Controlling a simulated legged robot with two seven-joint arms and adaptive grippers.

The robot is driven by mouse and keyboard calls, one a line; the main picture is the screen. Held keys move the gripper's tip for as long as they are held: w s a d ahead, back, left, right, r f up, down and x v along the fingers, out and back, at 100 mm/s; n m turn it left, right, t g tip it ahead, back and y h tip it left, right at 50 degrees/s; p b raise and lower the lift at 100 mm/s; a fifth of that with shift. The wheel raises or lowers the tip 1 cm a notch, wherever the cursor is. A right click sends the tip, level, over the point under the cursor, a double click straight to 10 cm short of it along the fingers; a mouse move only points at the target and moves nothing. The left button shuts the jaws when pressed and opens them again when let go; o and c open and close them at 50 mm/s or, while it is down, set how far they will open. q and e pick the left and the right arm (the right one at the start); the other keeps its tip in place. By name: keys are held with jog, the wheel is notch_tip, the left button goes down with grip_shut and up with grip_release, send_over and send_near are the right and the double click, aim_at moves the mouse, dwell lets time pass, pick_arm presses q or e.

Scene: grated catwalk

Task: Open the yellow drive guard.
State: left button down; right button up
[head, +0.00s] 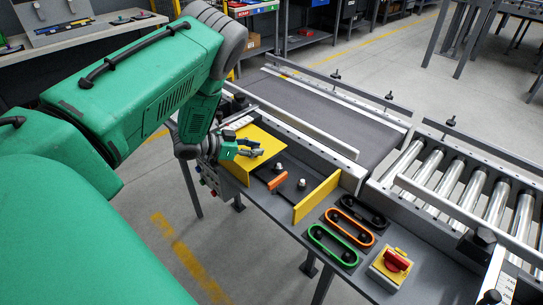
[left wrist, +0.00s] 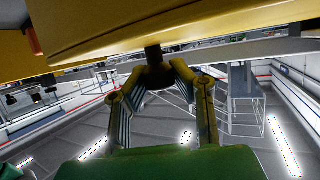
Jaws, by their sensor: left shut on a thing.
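The yellow drive guard (head: 262,143) is at the near-left end of the conveyor, above a dark bay. A second yellow panel (head: 317,198) stands upright at the bay's right end. My left gripper (head: 258,151) is at the guard's top in the head view. In the left wrist view my left gripper (left wrist: 158,76) is shut on a dark knob (left wrist: 153,52) that joins the yellow panel (left wrist: 190,28) above it. The knob is mostly hidden in the head view. My right gripper is not in view.
In the bay are an orange bar (head: 277,181) and small pale knobs (head: 280,168). Green, orange and black belt loops (head: 333,244) lie on the tabletop beside a red rotary switch (head: 397,260). The belt (head: 325,108) and rollers (head: 437,167) lie behind.

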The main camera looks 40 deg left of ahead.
pick_arm(q)
jog(key=shift+w+a, duration=0.1)
jog(key=shift+a, duration=1.15)
jog(key=c, duration=1.3)
grip_release()
jog(key=shift+a, duration=0.1)
jog(key=v, duration=1.1)
jog(key=shift+s+r, duration=0.25)
jog(key=shift+s, duration=0.1)
